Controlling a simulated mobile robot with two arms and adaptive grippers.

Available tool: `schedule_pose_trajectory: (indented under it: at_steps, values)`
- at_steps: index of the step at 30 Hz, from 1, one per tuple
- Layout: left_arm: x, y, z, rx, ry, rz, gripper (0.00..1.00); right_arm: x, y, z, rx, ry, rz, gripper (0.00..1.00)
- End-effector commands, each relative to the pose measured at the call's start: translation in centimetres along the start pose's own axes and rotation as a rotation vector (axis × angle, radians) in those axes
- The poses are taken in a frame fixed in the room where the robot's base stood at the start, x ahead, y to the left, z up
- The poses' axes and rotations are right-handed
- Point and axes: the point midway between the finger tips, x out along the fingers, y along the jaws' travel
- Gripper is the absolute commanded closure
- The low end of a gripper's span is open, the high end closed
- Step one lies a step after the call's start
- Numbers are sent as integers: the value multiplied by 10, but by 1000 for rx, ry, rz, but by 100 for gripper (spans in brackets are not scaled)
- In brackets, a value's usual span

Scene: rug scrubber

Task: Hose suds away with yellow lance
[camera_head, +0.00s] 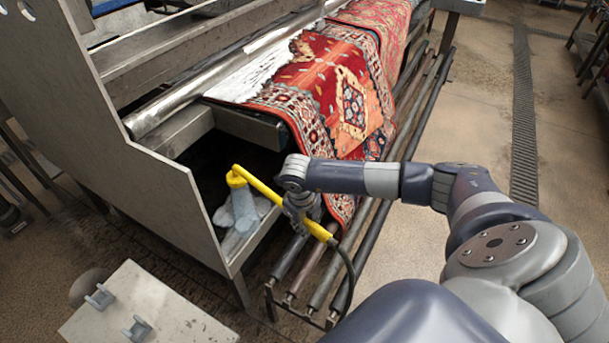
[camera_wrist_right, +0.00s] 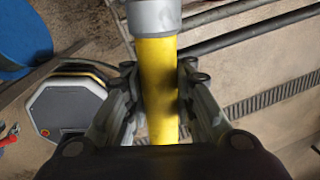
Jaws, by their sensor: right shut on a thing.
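The yellow lance (camera_head: 262,190) slants from a bent head at the upper left down to a dark hose at the lower right. My right gripper (camera_head: 303,207) is shut around its shaft. In the right wrist view the yellow shaft (camera_wrist_right: 158,85), with a grey collar, lies between the two fingers (camera_wrist_right: 155,105). White suds (camera_head: 255,76) lie along the left part of the red patterned rug (camera_head: 335,90), which drapes over the machine's edge. The lance head is below and left of the suds, apart from the rug. My left gripper is out of view.
A pale blue cylinder-like thing (camera_head: 243,208) stands just below the lance head; I cannot tell what it is. Metal rollers (camera_head: 335,270) run low along the machine (camera_head: 150,190). A pale panel with brackets (camera_head: 150,310) is at front left. The floor at right is clear around a drain grate (camera_head: 523,120).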

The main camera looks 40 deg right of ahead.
Motion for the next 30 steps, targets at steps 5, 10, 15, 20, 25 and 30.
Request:
schedule_pose_trajectory:
  at_steps: [5,10,15,20,25,30]
  values:
    - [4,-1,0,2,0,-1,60,-1,2,10,3,-5,0,100]
    - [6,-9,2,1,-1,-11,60,-1,4,16,3,-5,1,100]
    - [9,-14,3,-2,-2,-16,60,-1,5,23,3,-4,0,100]
    - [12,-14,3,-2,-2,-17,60,-1,7,30,3,-5,0,100]
    - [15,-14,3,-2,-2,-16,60,-1,9,37,3,-5,0,100]
    - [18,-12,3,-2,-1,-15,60,-1,11,44,3,-4,0,100]
